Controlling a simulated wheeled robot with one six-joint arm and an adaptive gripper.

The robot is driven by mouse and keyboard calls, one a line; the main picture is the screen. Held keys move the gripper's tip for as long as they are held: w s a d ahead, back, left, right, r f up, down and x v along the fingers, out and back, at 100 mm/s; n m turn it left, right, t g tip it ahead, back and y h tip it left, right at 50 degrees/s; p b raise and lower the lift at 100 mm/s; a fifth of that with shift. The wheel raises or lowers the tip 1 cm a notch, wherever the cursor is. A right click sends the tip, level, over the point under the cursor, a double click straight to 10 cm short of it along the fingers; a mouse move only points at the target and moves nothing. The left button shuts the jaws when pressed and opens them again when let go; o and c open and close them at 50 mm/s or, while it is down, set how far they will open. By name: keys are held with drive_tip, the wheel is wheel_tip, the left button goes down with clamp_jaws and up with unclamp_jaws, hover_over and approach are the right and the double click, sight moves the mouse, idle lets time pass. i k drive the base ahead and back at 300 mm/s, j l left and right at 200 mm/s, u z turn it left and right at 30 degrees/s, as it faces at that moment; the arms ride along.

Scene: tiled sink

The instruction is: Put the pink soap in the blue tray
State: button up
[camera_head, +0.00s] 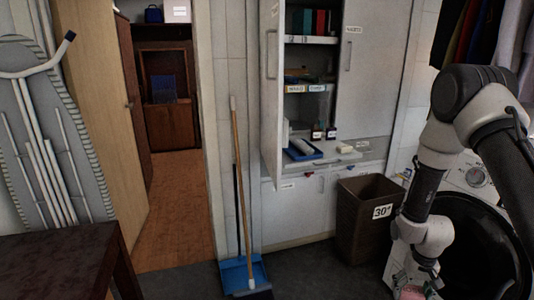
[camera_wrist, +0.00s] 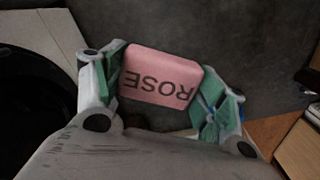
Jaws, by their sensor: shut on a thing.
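The pink soap (camera_wrist: 160,76), a block marked "ROSE", is held between the green-padded fingers of my gripper (camera_wrist: 163,84) in the wrist view. My gripper is shut on it. In the head view my gripper (camera_head: 410,291) is at the bottom edge, low in front of the washing machine, with a bit of pink showing. The blue tray (camera_head: 303,155) lies on the cabinet's counter, up and left of my gripper and well apart from it. A pale item seems to lie in the tray; it is too small to identify.
An open cabinet door (camera_head: 273,90) stands left of the tray. Small dark bottles (camera_head: 316,132) and a pale block (camera_head: 345,148) are near it. A brown bin (camera_head: 364,215) marked "30" stands below, beside the washing machine (camera_head: 478,215). A blue dustpan (camera_head: 236,275) and broom are left.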

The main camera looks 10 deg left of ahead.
sight(290, 150)
drive_tip(key=i+l+u, duration=0.2)
drive_tip(key=u, duration=0.2)
drive_tip(key=i+l+u, duration=0.65)
drive_tip(key=u, duration=0.2)
drive_tip(key=k+l, duration=0.05)
drive_tip(key=l, duration=0.05)
